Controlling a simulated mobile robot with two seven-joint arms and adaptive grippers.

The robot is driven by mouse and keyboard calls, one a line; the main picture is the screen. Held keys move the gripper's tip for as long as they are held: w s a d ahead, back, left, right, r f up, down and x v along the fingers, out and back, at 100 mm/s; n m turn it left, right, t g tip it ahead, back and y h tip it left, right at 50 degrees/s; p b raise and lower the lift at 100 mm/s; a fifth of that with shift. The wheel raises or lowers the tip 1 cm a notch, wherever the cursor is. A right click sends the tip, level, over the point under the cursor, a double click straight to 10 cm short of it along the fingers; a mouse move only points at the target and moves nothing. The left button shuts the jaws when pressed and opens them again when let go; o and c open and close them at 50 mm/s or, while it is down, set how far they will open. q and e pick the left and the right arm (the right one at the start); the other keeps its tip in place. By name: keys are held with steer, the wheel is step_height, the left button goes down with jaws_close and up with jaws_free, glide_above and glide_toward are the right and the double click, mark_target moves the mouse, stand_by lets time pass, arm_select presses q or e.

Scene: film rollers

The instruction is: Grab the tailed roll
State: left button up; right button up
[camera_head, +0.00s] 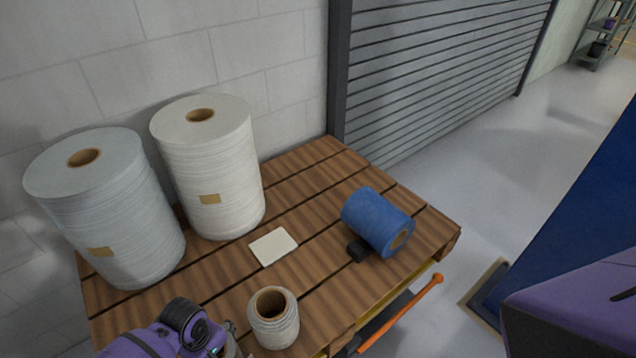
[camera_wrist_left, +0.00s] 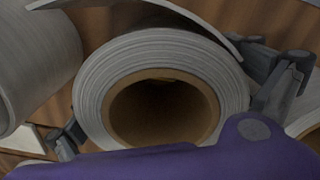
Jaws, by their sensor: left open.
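A small white roll (camera_head: 272,323) with a wide brown core stands upright near the front of the wooden pallet. My left gripper (camera_head: 218,347) comes in low from the left, close to it. In the left wrist view a roll with a wide brown core fills the middle (camera_wrist_left: 88,92), apparently the same one, and a loose strip of sheet arcs over its top. The spread fingers of the gripper (camera_wrist_left: 175,104) show on either side of it. Whether they touch it cannot be told. My right gripper is not in view.
Two tall white rolls, one at the left (camera_head: 110,215) and one beside it (camera_head: 210,165), stand at the back. A pale card (camera_head: 273,247) lies mid-pallet (camera_head: 310,200).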

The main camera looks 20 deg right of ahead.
arm_select(q)
steer(key=c, duration=1.6)
steer(key=shift+w+r, duration=0.1)
steer(key=shift+r, duration=0.05)
steer(key=shift+c, duration=0.8)
